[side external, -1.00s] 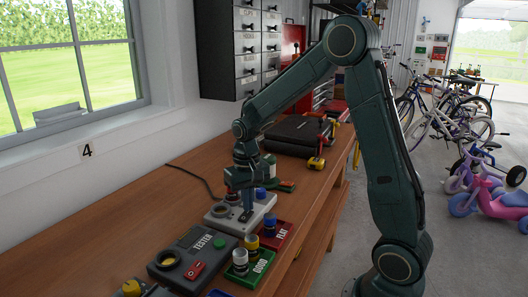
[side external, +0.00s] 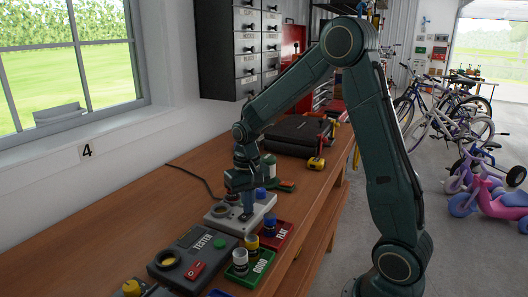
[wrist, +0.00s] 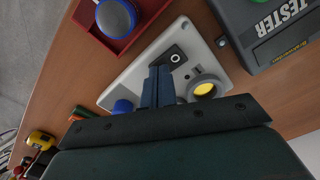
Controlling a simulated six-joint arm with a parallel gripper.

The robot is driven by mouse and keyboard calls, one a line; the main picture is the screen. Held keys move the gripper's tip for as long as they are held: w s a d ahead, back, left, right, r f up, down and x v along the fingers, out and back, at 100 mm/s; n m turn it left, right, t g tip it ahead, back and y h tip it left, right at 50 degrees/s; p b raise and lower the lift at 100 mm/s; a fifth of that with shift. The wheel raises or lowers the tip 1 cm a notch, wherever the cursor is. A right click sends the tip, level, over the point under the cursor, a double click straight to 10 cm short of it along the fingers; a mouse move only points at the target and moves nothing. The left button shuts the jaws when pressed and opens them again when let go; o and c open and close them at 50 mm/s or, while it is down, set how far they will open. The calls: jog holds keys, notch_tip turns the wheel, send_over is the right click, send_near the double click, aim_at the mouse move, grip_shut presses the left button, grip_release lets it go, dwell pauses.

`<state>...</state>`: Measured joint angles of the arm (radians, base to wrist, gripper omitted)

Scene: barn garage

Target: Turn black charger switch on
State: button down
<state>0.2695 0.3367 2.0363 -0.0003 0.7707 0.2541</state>
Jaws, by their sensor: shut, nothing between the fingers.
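The charger (side external: 262,207) is a pale grey box on the bench; it also shows in the wrist view (wrist: 130,86). Its black switch (wrist: 174,57) bears a white ring mark. My gripper (side external: 246,212) points down over the charger, fingers together with nothing between them. In the wrist view, the fingertips (wrist: 159,72) are right beside the switch and cover part of it; I cannot tell whether they touch it. A round socket (wrist: 204,88) with something yellow inside and a blue-topped piece (wrist: 123,106) are on the charger.
The dark tester (side external: 190,250) stands in front of the charger. A red FLAT tray (side external: 284,233) with a blue-topped cell and a green GOOD tray (side external: 262,266) with cells are close by.

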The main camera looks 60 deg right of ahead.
jog(key=shift+r, duration=3.4)
jog(key=shift+r, duration=0.1)
jog(key=s+a+r+n+t, duration=0.2)
jog(key=s+a+r+n, duration=0.1)
jog(key=s, duration=0.6)
jog(key=s+a+r+n+t, duration=0.3)
jog(key=s+a+r, duration=0.2)
jog(key=s, duration=0.5)
jog(key=shift+s+a+r+t, duration=0.15)
jog(key=shift+s+a+t, duration=0.15)
jog(key=shift+a, duration=0.85)
jog(key=shift+w, duration=0.1)
